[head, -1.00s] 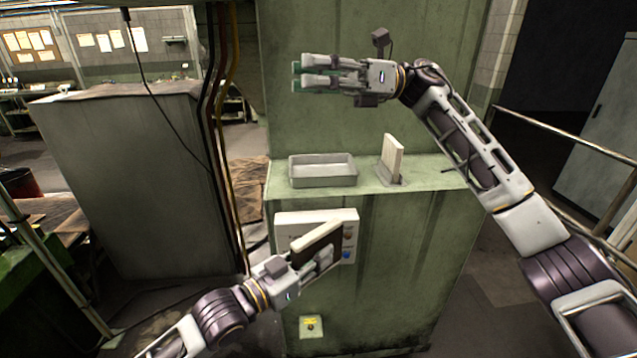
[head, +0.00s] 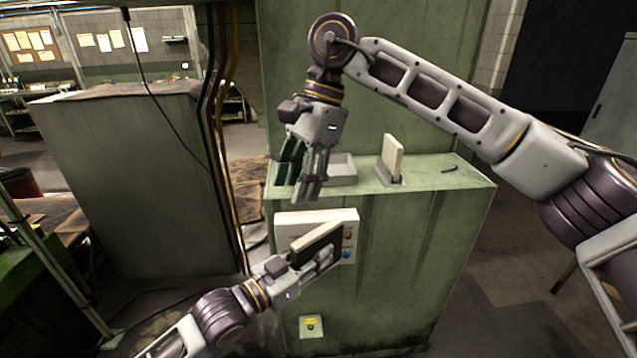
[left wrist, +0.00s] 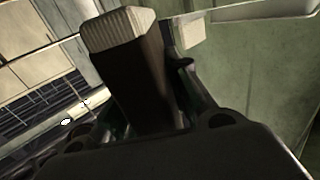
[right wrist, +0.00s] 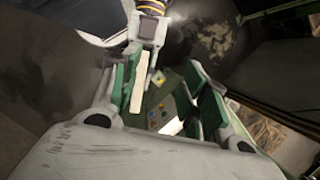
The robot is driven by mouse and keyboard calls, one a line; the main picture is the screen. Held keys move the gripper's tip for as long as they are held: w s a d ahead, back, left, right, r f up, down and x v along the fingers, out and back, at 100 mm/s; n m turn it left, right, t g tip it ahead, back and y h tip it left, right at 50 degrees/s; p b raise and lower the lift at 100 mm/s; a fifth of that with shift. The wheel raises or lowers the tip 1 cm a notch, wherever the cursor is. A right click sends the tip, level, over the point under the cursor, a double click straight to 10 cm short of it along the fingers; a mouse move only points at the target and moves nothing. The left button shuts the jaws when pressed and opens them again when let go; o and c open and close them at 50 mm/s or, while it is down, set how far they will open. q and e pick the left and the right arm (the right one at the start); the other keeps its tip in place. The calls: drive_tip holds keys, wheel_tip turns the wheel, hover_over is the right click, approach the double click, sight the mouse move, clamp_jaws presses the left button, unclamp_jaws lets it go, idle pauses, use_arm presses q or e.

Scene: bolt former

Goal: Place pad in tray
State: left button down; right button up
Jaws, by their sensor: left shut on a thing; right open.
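My left gripper (head: 322,257) is shut on a pad (head: 314,240), a block with a cream layer and a dark layer, held tilted before the cabinet front. The pad also shows in the left wrist view (left wrist: 140,70) and between the right fingers in the right wrist view (right wrist: 138,95), below them. My right gripper (head: 298,178) is open and empty, pointing down above the pad. It hides the left part of the grey tray (head: 344,172) on the green ledge. How far the right fingers are from the pad is hard to tell.
A cream plate (head: 393,157) stands upright in a grey holder right of the tray. A small dark item (head: 449,169) lies on the ledge (head: 430,178). A white button panel (head: 349,222) is behind the held pad. Dark cables hang at the left.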

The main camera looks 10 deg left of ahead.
sight(319, 231)
drive_tip(key=shift+w+d+f+n+t+h, duration=0.15)
drive_tip(key=shift+w+d+f+t+h, duration=0.15)
drive_tip(key=shift+d+h, duration=0.3)
drive_tip(key=shift+w+d+f+n+t+h, duration=0.1)
drive_tip(key=shift+w+d+f+t+h, duration=0.1)
drive_tip(key=shift+d+t+h, duration=0.3)
drive_tip(key=shift+w+d+f+n+t+h, duration=0.2)
drive_tip(key=shift+w+d+t+h, duration=0.1)
drive_tip(key=shift+d+h, duration=0.3)
drive_tip(key=shift+f, duration=0.1)
drive_tip(key=shift+f, duration=5.9)
drive_tip(key=shift+s, duration=0.1)
drive_tip(key=c, duration=1)
use_arm(q)
drive_tip(key=c, duration=1.3)
unclamp_jaws()
drive_tip(key=shift+o, duration=0.2)
